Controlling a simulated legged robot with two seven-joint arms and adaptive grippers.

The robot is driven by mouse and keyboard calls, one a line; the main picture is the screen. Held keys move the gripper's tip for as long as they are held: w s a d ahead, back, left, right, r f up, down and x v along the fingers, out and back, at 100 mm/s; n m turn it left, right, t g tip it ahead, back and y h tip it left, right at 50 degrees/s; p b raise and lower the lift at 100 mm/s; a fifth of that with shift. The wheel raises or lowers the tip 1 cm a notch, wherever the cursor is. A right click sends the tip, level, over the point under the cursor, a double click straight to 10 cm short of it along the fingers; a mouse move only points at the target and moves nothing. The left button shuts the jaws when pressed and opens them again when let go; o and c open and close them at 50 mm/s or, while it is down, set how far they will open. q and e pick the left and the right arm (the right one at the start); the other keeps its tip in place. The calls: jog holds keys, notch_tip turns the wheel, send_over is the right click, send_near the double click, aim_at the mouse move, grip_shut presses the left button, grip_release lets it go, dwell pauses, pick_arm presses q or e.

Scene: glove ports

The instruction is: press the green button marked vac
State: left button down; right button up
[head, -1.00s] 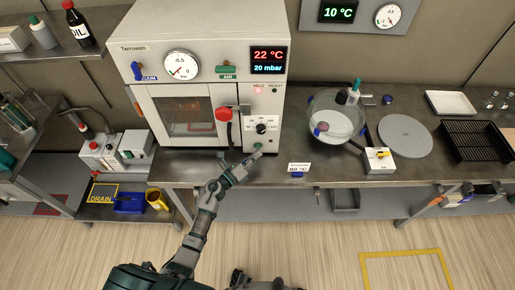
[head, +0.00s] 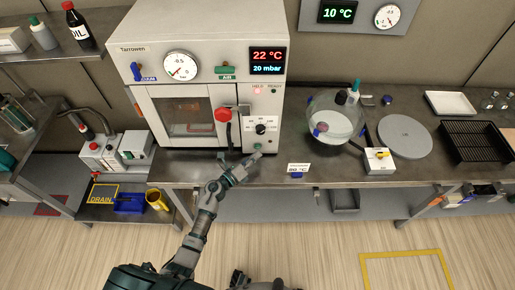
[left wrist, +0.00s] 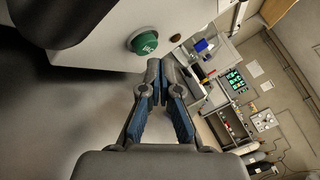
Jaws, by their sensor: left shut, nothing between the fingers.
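The green button marked VAC (head: 258,146) is on the lower right front of the grey vacuum oven (head: 205,50), below the black dial. It shows large in the left wrist view (left wrist: 143,41), unobstructed. My left gripper (head: 255,156) is shut and empty, just below and in front of the button. In the left wrist view its closed fingertips (left wrist: 160,68) lie to the lower right of the button, and seem apart from it. My right gripper is not in view.
A black dial (head: 261,128) sits above the button and a red-knobbed door handle (head: 223,115) to its left. A small label stand (head: 298,168) is at the bench edge, right of my gripper. A glass vessel (head: 336,118) stands further right. The floor in front is clear.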

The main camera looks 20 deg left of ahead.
pick_arm(q)
jog(key=shift+d, duration=0.1)
jog(key=shift+w, duration=0.1)
jog(key=shift+w+r, duration=0.1)
jog(key=shift+w, duration=0.2)
dwell(0.4)
jog(key=shift+w+a, duration=0.2)
dwell(0.3)
jog(key=shift+s, duration=0.1)
jog(key=shift+s+d+r, duration=0.1)
jog(key=shift+s+d, duration=0.05)
jog(key=shift+s, duration=0.4)
